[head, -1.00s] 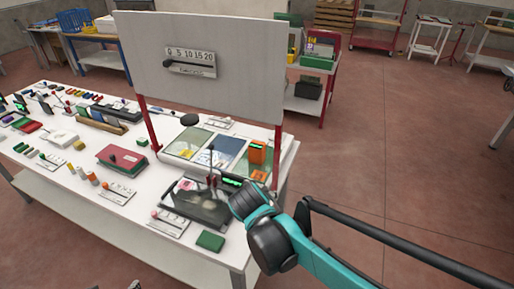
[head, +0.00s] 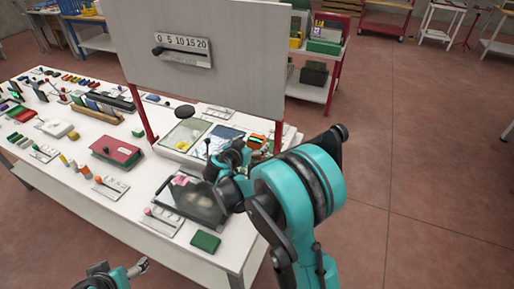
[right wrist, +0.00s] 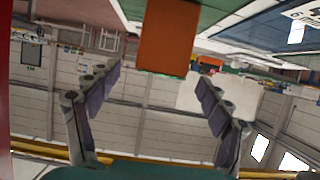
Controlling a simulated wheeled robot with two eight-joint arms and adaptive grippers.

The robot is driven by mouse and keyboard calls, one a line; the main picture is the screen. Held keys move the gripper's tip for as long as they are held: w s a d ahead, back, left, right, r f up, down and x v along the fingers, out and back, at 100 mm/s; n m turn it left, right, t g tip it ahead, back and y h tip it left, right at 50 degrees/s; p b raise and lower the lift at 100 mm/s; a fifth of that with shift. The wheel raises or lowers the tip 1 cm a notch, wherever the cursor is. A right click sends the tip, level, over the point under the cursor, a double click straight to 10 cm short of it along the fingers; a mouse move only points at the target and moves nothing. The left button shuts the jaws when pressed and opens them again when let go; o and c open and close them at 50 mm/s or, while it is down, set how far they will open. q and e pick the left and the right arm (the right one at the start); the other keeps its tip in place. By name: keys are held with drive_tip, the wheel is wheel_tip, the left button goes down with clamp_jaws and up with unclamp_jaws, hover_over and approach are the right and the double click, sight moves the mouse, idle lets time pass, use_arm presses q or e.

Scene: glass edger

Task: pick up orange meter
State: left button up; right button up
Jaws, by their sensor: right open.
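The orange meter (head: 258,141) stands on the white table, near its right end, beside the panes; my right arm partly hides it. In the right wrist view, which looks upside down, the orange meter (right wrist: 168,38) is a plain orange block at the top, between the lines of the two fingers and beyond their tips. My right gripper (head: 234,154) is just left of and in front of the meter, with its fingers (right wrist: 157,90) spread and nothing between them. Part of my left arm and gripper (head: 138,268) shows at the bottom left; its jaws are unclear.
A grey upright board (head: 205,60) on red posts stands behind the panes. A dark tray (head: 190,200) and a green block (head: 205,241) lie in front. A red box (head: 117,151) and small tools cover the table (head: 130,215) to the left.

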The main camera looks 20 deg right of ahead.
sight(256, 140)
drive_tip(key=b+x, duration=0.1)
drive_tip(key=x, duration=0.3)
drive_tip(key=shift+w+d+f, duration=0.1)
drive_tip(key=shift+w+d, duration=0.1)
drive_tip(key=shift+w, duration=0.05)
drive_tip(key=c, duration=1.6)
